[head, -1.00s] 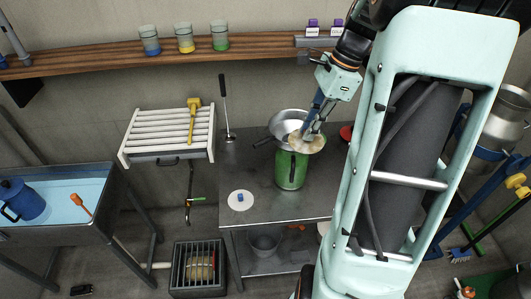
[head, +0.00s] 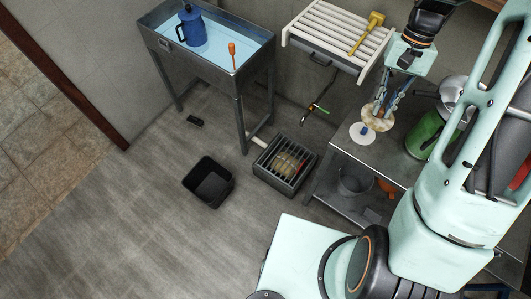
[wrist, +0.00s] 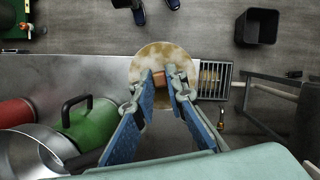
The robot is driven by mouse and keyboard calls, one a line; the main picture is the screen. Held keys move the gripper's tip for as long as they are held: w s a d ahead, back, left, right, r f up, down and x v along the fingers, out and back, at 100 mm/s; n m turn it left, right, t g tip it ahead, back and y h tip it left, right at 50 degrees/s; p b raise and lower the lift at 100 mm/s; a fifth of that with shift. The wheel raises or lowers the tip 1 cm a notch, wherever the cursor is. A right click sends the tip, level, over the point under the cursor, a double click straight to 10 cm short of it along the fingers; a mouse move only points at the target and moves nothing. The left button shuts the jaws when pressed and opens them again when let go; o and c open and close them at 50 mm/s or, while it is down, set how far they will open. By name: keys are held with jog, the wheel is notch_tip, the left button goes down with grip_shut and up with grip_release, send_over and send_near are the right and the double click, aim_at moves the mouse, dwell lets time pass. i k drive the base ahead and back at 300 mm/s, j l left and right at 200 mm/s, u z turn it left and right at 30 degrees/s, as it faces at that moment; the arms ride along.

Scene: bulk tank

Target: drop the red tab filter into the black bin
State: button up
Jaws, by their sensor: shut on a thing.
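My gripper (head: 380,105) is shut on the red tab filter (head: 377,121), a round, stained tan disc. In the wrist view my fingertips (wrist: 160,80) pinch its reddish tab, and the stained disc (wrist: 152,55) extends beyond them. The black bin (head: 200,188) stands open on the floor to the left, away from the filter. It also shows at the upper right of the wrist view (wrist: 257,26).
A barred floor drain (head: 284,165) lies between the bin and the steel table (head: 393,160). A sink (head: 222,62) on legs holds a blue jug (head: 192,28). A green canister (head: 425,135) stands on the table.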

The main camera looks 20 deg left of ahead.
aim_at(216, 188)
jog(key=u, duration=1)
